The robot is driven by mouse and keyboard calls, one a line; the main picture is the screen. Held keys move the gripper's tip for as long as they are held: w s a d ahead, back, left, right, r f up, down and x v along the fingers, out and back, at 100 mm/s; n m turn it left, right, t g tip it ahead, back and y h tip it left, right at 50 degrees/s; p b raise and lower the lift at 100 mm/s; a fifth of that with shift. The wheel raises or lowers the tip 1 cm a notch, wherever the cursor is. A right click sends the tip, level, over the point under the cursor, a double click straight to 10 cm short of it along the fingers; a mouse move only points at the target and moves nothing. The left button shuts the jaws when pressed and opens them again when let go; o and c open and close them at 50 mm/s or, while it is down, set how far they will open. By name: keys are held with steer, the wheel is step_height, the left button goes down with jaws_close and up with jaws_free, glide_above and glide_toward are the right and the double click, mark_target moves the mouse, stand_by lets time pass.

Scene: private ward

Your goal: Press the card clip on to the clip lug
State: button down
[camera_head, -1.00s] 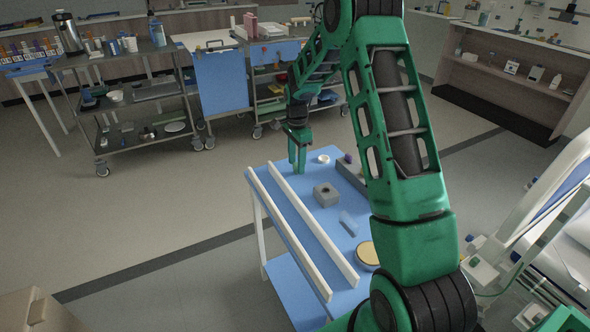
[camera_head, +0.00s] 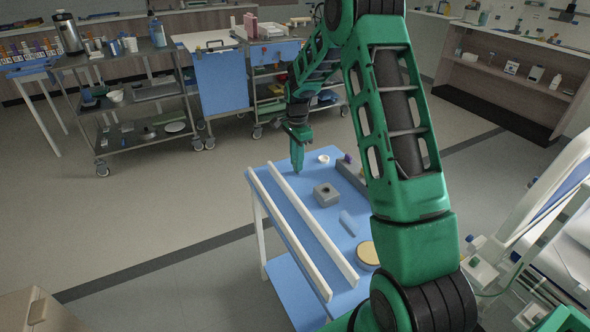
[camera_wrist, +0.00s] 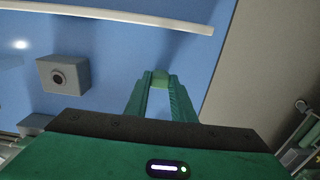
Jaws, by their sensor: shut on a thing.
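My gripper (camera_head: 297,166) hangs fingers down over the far left corner of the blue table (camera_head: 291,268). In the wrist view its two green fingers (camera_wrist: 160,82) are closed on a small green piece (camera_wrist: 160,78) at their tips. This piece is probably the card clip; the fingers hide most of it. A grey block (camera_head: 326,194) with a round dark hole stands on the table, nearer than my gripper; it also shows at left in the wrist view (camera_wrist: 64,74). I cannot make out for certain which part is the clip lug.
Two long white rails (camera_head: 315,232) run along the table's left side. A small white ring (camera_head: 323,159), a dark grey bar (camera_head: 351,174), a pale blue piece (camera_head: 348,224) and a round tan-topped thing (camera_head: 368,254) also lie there. Trolleys stand behind.

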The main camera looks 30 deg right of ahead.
steer(key=shift+r, duration=2.8)
